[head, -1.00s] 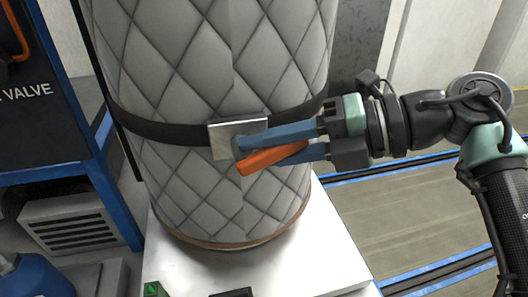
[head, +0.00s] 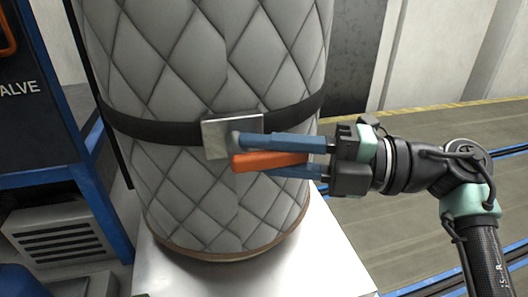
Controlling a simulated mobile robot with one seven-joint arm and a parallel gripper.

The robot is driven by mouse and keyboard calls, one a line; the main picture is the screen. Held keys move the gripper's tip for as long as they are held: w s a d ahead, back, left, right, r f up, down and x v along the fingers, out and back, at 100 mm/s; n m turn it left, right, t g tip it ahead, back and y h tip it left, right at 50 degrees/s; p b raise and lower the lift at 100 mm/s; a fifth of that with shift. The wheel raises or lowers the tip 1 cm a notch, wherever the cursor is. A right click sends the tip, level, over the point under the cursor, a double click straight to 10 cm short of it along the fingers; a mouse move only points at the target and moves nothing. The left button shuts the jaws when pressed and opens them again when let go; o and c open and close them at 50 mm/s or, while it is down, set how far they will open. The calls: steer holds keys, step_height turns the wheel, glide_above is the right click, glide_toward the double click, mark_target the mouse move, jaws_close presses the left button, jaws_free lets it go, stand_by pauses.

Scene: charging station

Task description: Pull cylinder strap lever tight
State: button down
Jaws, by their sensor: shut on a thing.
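A tall cylinder in a grey quilted jacket (head: 200,200) stands upright on a white platform. A black strap (head: 165,132) runs around it, with a silver buckle plate (head: 216,134) at the front. The orange lever (head: 262,162) lies just below the plate, nearly level, pointing right. My gripper (head: 257,156) comes in from the right, and its blue fingers are shut on the lever. The upper finger passes in front of the plate's lower right part. The lower finger is partly hidden behind the lever.
The white platform (head: 320,255) is bare in front of the cylinder. A blue frame (head: 95,180) with a dark panel and a grey vented box (head: 65,235) stand close on the left. Open floor (head: 400,215) with blue rails lies to the right.

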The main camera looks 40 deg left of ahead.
steer(key=c, duration=0.7)
jaws_free()
steer(key=b+v, duration=0.2)
steer(key=v, duration=1.1)
steer(key=shift+a, duration=0.1)
